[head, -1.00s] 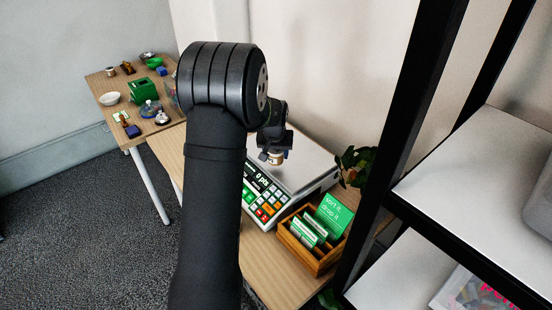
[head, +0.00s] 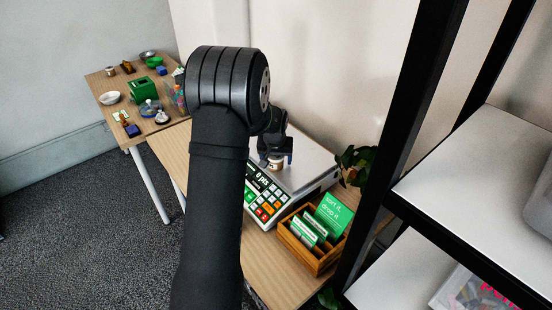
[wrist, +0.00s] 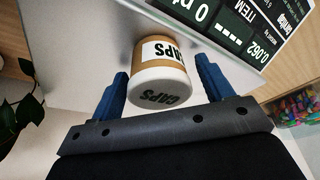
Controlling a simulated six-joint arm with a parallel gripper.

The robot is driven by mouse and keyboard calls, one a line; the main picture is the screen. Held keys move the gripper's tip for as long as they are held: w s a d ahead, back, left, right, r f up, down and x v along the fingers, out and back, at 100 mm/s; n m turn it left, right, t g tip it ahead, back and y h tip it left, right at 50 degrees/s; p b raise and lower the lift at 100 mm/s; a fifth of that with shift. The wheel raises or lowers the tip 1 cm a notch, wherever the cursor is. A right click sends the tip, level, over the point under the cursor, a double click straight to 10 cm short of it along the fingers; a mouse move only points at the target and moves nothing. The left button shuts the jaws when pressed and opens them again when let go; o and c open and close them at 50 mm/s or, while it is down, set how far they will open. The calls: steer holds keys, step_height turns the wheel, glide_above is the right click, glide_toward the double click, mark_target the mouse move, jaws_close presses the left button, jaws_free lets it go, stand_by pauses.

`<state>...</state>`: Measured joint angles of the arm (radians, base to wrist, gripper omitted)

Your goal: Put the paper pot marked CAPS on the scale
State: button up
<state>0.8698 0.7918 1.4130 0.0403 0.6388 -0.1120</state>
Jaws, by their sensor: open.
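The paper pot marked CAPS (wrist: 164,72) is brown with a white lid and a white label. In the wrist view it stands on the pale plate of the scale (wrist: 85,40), close to the display. My gripper (wrist: 162,72) is open, with one blue finger on each side of the pot. Gaps show between the fingers and the pot. In the head view the pot (head: 277,163) is small and partly hidden by my gripper (head: 276,158) over the scale plate (head: 312,160). The scale display reads "0 pts" and what looks like 0.062.
A wooden box of cards with a green sign (head: 333,212) stands in front of the scale, with a plant (head: 355,163) to its right. A black-framed shelf (head: 400,120) rises at right. A farther table (head: 110,82) holds bowls and small items.

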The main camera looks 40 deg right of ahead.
steer(key=v, duration=1.2)
steer(key=shift+r, duration=0.1)
steer(key=x, duration=1.2)
steer(key=shift+f, duration=0.3)
step_height(320, 180, up, 2)
steer(key=shift+r, duration=0.65)
